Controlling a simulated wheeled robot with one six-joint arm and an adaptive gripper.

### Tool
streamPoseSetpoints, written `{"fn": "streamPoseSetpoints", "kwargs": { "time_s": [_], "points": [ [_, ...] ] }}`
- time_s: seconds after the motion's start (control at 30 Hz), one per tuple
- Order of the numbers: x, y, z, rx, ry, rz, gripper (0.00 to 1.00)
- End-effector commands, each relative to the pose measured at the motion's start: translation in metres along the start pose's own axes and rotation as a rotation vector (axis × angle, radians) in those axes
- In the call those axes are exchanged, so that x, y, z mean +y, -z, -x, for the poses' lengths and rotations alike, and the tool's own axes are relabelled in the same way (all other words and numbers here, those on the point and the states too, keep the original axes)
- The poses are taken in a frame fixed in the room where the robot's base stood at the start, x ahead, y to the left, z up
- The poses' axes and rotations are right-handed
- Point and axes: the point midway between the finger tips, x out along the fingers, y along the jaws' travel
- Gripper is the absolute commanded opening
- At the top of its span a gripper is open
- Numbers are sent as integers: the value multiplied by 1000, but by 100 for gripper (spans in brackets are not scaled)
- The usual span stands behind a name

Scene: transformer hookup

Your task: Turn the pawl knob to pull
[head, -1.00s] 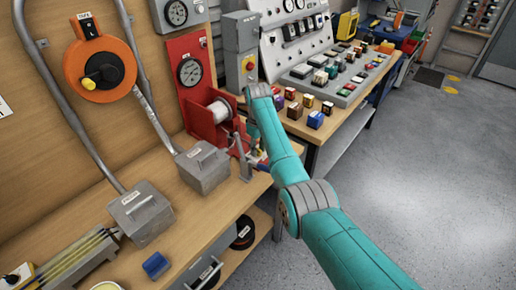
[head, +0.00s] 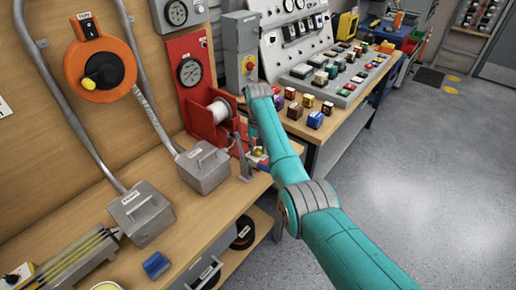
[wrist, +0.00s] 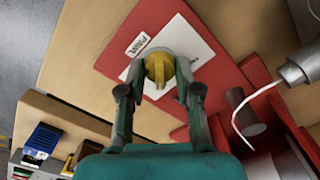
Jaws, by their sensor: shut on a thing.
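The pawl knob (wrist: 158,69) is a yellow round knob with a raised bar across its face. In the wrist view it sits on a white plate (wrist: 190,42) on a red panel (wrist: 225,62), next to a label reading PAWL (wrist: 138,44). My gripper (wrist: 155,80) has its two dark fingers on either side of the knob and is shut on it. The knob's bar points roughly up and down in that view. The plate's text is too small to read. In the head view my arm hides most of the gripper and the knob.
A white reel (head: 218,110) on a red stand (head: 207,128) is close beside my arm. A grey post (head: 243,160) stands near the bench edge. In the wrist view a grey cylinder with a white line (wrist: 300,68) lies to the right. Grey boxes (head: 203,167) stand at left.

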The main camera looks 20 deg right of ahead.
Motion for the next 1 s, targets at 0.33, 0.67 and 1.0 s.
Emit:
{"fn": "streamPoseSetpoints", "kwargs": {
  "time_s": [0.33,0.67,1.0],
  "points": [
    [0,0,-1,-1,0,-19,0],
    [0,0,-1,-1,0,-18,59],
    [0,0,5,0,0,-18,59]
  ]
}}
